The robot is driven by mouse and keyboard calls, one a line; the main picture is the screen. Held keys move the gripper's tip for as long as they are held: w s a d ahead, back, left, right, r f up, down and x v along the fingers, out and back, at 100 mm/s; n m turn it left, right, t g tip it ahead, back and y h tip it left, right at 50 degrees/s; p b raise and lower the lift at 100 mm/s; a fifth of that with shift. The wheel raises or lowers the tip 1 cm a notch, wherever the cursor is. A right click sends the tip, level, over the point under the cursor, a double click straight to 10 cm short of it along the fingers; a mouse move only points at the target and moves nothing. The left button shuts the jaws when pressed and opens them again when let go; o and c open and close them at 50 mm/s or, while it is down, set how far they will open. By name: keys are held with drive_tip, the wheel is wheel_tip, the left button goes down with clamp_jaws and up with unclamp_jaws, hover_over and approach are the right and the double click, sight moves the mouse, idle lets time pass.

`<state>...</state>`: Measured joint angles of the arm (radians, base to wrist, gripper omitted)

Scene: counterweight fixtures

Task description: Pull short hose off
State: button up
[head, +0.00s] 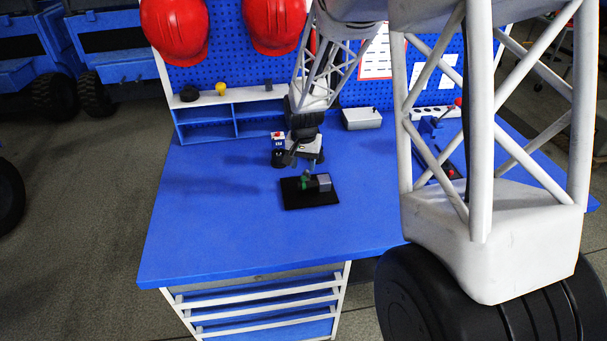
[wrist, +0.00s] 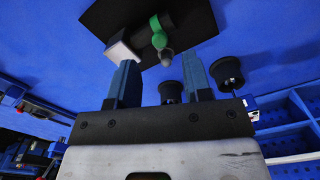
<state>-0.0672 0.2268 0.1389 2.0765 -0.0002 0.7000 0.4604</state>
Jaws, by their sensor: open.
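A black plate (head: 302,202) lies on the blue workbench and carries a grey block (head: 325,183) and a small green part (head: 304,183). In the wrist view the plate (wrist: 195,22) is at the top, with the light block (wrist: 122,47) at its left corner. The green part (wrist: 158,33) has a short grey rounded end (wrist: 166,57), which may be the short hose; I cannot tell for sure. My gripper (wrist: 160,62) is open, its two blue-grey fingers apart with nothing held between them. In the head view my gripper (head: 304,158) is just above and behind the plate.
Two black round pieces (wrist: 170,92) (wrist: 227,72) show near the right finger. A blue shelf (head: 235,120), a grey box (head: 361,118) and a pegboard with red helmets (head: 176,30) stand behind. The bench's front left (head: 210,235) is clear.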

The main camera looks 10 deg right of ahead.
sight(303, 177)
drive_tip(key=shift+f, duration=2.25)
clamp_jaws()
